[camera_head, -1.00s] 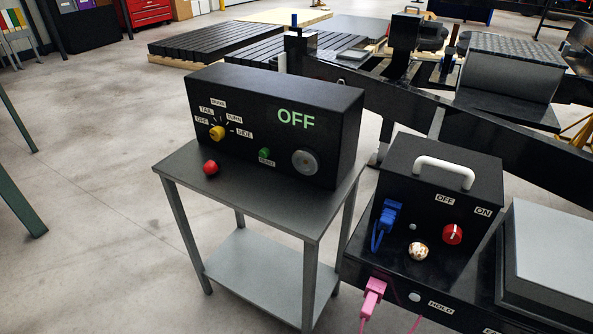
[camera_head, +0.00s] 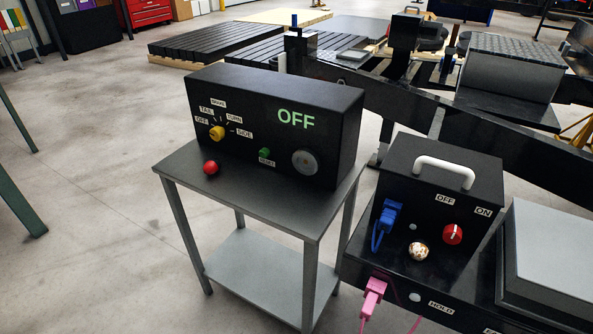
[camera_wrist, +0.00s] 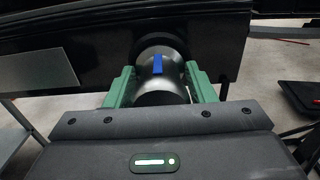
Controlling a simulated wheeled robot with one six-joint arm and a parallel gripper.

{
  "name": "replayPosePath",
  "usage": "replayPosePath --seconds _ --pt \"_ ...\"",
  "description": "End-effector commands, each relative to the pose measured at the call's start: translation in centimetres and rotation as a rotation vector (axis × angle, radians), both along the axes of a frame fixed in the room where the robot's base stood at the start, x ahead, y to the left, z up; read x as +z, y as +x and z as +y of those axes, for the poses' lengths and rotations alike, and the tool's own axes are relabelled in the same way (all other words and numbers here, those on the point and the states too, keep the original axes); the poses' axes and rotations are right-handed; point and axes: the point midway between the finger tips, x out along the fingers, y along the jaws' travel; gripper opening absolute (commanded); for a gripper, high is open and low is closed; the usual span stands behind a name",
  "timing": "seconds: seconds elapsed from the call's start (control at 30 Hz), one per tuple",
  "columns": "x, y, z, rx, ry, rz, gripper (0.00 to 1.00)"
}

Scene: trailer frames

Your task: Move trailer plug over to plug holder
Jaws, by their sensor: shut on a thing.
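My gripper (camera_wrist: 162,92) shows in the wrist view, with its two green fingers shut on the sides of a silver, cylindrical trailer plug (camera_wrist: 160,85) with a blue strip on top. The plug's far end points at a black panel (camera_wrist: 60,62). A dark round part (camera_wrist: 160,44) surrounds or sits just behind that end; I cannot tell whether they touch. Neither my gripper nor the plug shows clearly in the head view. I cannot make out for certain which part is the plug holder.
In the head view, a black control box (camera_head: 260,100) reading OFF stands on a grey table (camera_head: 190,165). Black trailer frame beams (camera_head: 450,125) run behind. Open floor lies left.

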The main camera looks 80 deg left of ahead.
Motion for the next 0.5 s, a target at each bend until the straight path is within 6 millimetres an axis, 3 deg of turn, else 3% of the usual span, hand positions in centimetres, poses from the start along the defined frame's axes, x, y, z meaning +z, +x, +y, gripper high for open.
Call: replayPosePath --seconds 0.2,0.23,0.3,0.37,0.5 --pt "0.03 0.23 0.27 0.0 0.0 0.0 0.13" --pt "0.03 0.23 0.25 0.0 0.0 0.0 0.54" --pt "0.03 0.22 0.24 0.0 0.0 0.0 0.68" --pt "0.02 0.22 0.24 0.0 0.0 0.0 0.75" --pt "0.01 0.21 0.25 0.0 0.0 0.0 0.75"
